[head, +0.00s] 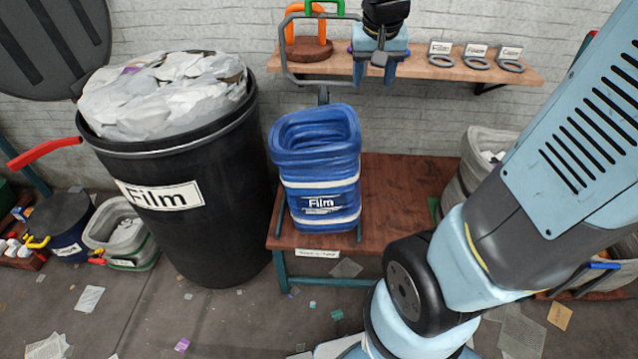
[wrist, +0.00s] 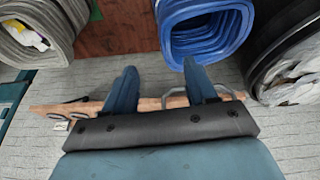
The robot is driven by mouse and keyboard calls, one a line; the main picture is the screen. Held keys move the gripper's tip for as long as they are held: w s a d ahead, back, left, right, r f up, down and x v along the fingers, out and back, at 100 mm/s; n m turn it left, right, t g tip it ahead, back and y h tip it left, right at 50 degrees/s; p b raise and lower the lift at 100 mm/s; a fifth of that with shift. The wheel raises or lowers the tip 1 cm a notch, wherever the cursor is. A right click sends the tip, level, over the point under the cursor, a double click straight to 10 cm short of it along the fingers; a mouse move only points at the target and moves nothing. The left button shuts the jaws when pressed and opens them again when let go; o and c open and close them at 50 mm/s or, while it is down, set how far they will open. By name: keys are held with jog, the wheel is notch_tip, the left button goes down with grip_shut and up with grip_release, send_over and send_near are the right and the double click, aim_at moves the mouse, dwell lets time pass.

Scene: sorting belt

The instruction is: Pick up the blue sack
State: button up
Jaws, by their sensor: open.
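The blue sack (head: 318,170) with a white "Film" label stands upright on the brown wooden bench (head: 405,190) in the head view. Its open mouth faces up and it looks empty inside. My gripper (head: 379,65) is above and a little right of the sack, in front of the wall shelf. In the wrist view the blue sack (wrist: 207,32) is at the top, beyond the fingertips. My gripper (wrist: 160,75) is open there, with its two blue fingers apart and nothing between them. The fingers do not touch the sack.
A large black "Film" bin (head: 190,225) heaped with pale film stands left of the bench. The wall shelf (head: 530,75) carries labelled rings and an orange hoop. Grey sacks (head: 480,165) stand to the right. The bench right of the sack is clear; scraps litter the floor.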

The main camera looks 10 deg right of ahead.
jog(key=m+g+h, duration=0.1)
jog(key=m+g, duration=0.1)
send_near(351, 132)
jog(key=x, duration=0.4)
jog(key=s+x, duration=0.1)
jog(key=x, duration=0.1)
jog(key=shift+a+f, duration=0.1)
jog(key=shift+f, duration=0.2)
jog(key=shift+w+x, duration=0.2)
jog(key=shift+x, duration=1.05)
jog(key=shift+w+x, duration=0.15)
jog(key=shift+x, duration=1.15)
jog(key=shift+r, duration=0.1)
grip_shut()
